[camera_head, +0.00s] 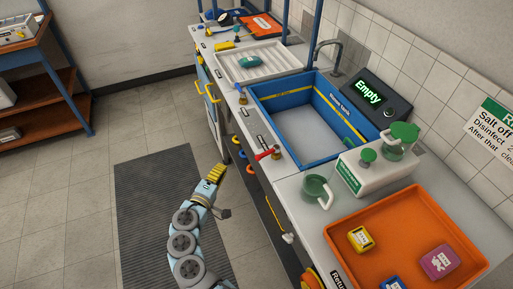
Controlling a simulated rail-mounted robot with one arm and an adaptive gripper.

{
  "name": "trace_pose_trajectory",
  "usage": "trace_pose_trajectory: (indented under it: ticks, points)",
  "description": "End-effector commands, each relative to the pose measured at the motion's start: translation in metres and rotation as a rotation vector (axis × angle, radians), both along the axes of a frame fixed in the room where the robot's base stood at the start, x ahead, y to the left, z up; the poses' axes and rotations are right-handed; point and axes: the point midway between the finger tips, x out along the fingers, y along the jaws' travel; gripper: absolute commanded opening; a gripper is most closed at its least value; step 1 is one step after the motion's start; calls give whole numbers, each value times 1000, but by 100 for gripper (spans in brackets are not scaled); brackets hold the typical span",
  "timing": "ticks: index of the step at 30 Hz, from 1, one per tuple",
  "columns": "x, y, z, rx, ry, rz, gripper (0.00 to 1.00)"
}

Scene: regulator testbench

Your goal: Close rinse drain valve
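A small valve with a red handle (267,154) sits on the counter's front edge, just in front of the blue rinse basin (262,98). I cannot read which one is the drain valve. The basin looks empty, and the display (368,93) behind it reads "Empty". My gripper (217,172) with yellow fingertips is over the floor mat, left of the red handle and apart from it. Its finger gap is too small to judge.
An orange tray (345,215) with small coloured packs, a green cup (317,190) and a white-green dispenser unit (350,170) stand at right. A ribbed white drainboard (285,58) holds a green item. Yellow handles (212,92) project from the counter front.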

Motion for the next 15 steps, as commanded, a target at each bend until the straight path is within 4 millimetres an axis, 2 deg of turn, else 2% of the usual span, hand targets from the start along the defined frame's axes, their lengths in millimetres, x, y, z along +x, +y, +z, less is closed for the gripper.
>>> trace_pose_trajectory:
  ticks: [1, 6, 10, 15]
  points:
    - [-2, 0, 15, -12, -23, -38, 0]
    - [-14, -12, 58, -37, -94, -175, 0]
    - [-23, -17, 78, -41, -130, -246, 0]
    - [-29, -21, 92, -42, -154, -293, 0]
